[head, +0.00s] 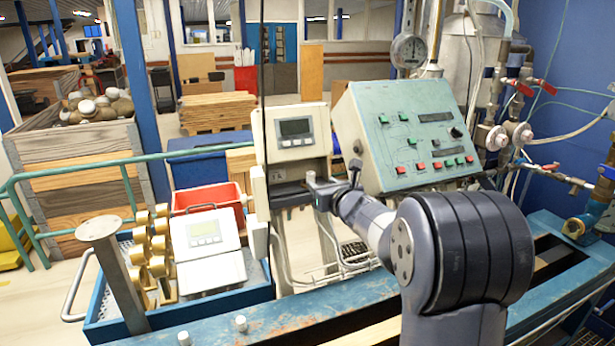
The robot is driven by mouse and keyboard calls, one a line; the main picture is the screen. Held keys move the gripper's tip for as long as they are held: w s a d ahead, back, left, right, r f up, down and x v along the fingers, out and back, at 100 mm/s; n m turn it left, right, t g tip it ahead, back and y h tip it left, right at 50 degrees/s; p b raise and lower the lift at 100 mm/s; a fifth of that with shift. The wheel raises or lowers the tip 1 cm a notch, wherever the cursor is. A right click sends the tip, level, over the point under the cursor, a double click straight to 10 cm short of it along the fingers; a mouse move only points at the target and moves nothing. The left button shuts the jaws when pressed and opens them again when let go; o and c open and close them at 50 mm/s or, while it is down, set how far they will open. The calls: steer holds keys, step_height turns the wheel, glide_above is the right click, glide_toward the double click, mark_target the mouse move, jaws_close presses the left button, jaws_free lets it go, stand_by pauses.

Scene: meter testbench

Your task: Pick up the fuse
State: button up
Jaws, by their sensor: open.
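My gripper (314,187) reaches leftward from my grey arm and is open. Its jaws are in front of the lower part of an upright cream meter (296,140) with a small grey display. I cannot make out a fuse: it is too small to tell or hidden behind my gripper. I cannot tell whether the jaws touch the meter.
A green sloped control panel (410,137) with red and green buttons stands just right of my gripper. A blue tray (190,307) at lower left holds brass fittings and another meter (207,240). Pipes and red-handled valves (540,86) fill the right side.

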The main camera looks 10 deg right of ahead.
mark_target(312, 179)
steer(key=p+x, duration=0.1)
steer(key=x, duration=0.1)
steer(key=p+x, duration=0.1)
steer(key=x, duration=0.2)
steer(key=p+x, duration=0.1)
steer(key=x, duration=0.1)
steer(key=shift+w+a+f, duration=0.1)
steer(key=shift+w+a, duration=0.05)
steer(key=shift+a, duration=0.2)
steer(key=shift+w+f+p, duration=0.15)
steer(key=shift+w+p, duration=0.15)
steer(key=shift+c, duration=0.5)
jaws_close()
